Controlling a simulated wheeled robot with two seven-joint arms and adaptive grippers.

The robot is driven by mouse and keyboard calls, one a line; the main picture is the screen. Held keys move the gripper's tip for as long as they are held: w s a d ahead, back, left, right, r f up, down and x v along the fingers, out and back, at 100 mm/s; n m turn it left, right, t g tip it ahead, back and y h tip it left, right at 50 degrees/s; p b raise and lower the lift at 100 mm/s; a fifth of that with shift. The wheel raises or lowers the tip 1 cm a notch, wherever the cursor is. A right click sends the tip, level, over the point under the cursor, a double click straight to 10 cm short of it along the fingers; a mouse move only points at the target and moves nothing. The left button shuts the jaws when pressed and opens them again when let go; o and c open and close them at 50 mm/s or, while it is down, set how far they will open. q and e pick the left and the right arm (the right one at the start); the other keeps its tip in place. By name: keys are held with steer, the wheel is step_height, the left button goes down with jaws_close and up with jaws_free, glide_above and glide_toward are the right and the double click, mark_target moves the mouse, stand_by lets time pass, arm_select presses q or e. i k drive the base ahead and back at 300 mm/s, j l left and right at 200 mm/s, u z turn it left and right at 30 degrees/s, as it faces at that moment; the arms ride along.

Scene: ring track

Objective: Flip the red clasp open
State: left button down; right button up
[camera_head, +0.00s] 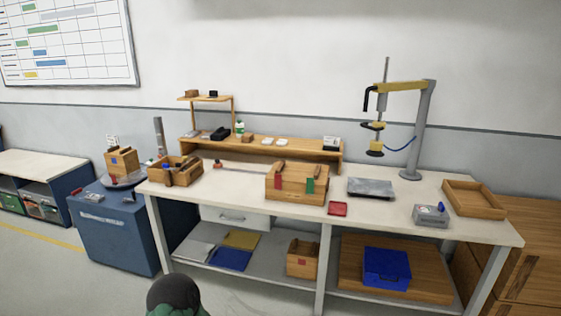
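A wooden box (296,190) stands on the workbench (390,209) near the middle. A red clasp (278,182) is on the left of its front face, and a green clasp (310,185) is on the right. The red clasp looks flat against the front, but it is too small to tell how it is fastened. Neither of my grippers shows in the head view.
A red block (337,209), a grey plate (371,188) and a grey device (431,215) lie right of the box. An open wooden crate (182,172) stands left, and a tray (473,198) right. A dark rounded shape (173,292) is at the bottom edge.

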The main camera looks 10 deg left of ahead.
mark_target(278, 177)
steer(key=i, duration=1.2)
steer(key=i+u, duration=0.1)
steer(key=i, duration=1.05)
